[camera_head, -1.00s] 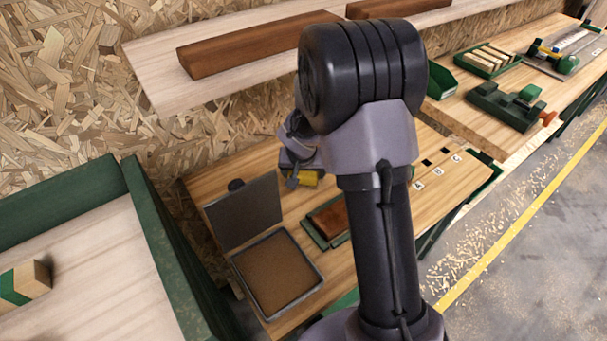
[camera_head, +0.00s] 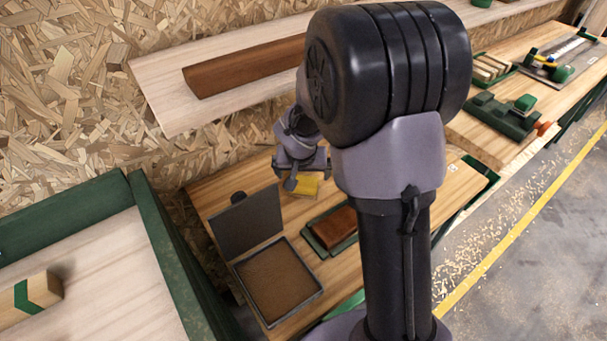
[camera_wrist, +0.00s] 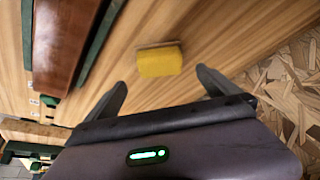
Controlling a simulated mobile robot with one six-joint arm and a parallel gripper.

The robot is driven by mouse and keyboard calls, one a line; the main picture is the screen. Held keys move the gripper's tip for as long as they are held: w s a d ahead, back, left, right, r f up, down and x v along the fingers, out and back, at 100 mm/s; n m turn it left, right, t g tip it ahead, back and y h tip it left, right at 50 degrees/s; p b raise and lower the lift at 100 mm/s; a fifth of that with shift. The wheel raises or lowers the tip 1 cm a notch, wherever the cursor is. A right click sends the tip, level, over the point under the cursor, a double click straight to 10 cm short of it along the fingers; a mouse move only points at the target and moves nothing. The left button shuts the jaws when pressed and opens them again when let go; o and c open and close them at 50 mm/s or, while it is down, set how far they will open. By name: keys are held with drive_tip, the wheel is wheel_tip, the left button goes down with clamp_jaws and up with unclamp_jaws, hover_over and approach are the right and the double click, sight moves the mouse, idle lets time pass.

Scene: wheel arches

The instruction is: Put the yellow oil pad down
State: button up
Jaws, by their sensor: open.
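The yellow oil pad (camera_head: 303,187) lies on the wooden bench, just below and beside my gripper (camera_head: 298,172) in the head view. In the wrist view the yellow pad (camera_wrist: 160,61) rests flat on the bench, just beyond the fingertips. My gripper (camera_wrist: 162,79) is open there, its two dark fingers spread wide, with nothing between them. The pad is apart from both fingers. My arm hides part of the bench to the right in the head view.
An open tin with brown filling (camera_head: 277,281) stands front left of the pad. A reddish-brown block in a green holder (camera_head: 333,229) lies nearer and to the right. A shelf with a long brown beam (camera_head: 245,67) runs behind. Bare bench surrounds the pad.

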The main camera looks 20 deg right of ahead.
drive_tip(key=s+a+r+y, duration=0.1)
drive_tip(key=s+a+r, duration=0.2)
drive_tip(key=s+r, duration=0.4)
drive_tip(key=s+a+r, duration=0.3)
drive_tip(key=s+r, duration=0.2)
drive_tip(key=r, duration=0.4)
drive_tip(key=s+a+r+y, duration=0.1)
drive_tip(key=s+a+r, duration=0.1)
drive_tip(key=s+a, duration=0.2)
drive_tip(key=s+a+r+n+t+y, duration=0.1)
drive_tip(key=s+a+r+y, duration=0.1)
drive_tip(key=s, duration=0.7)
drive_tip(key=shift+s+a+t+p, duration=0.35)
drive_tip(key=shift+a+p, duration=0.1)
drive_tip(key=shift+a, duration=0.4)
drive_tip(key=shift+c, duration=0.4)
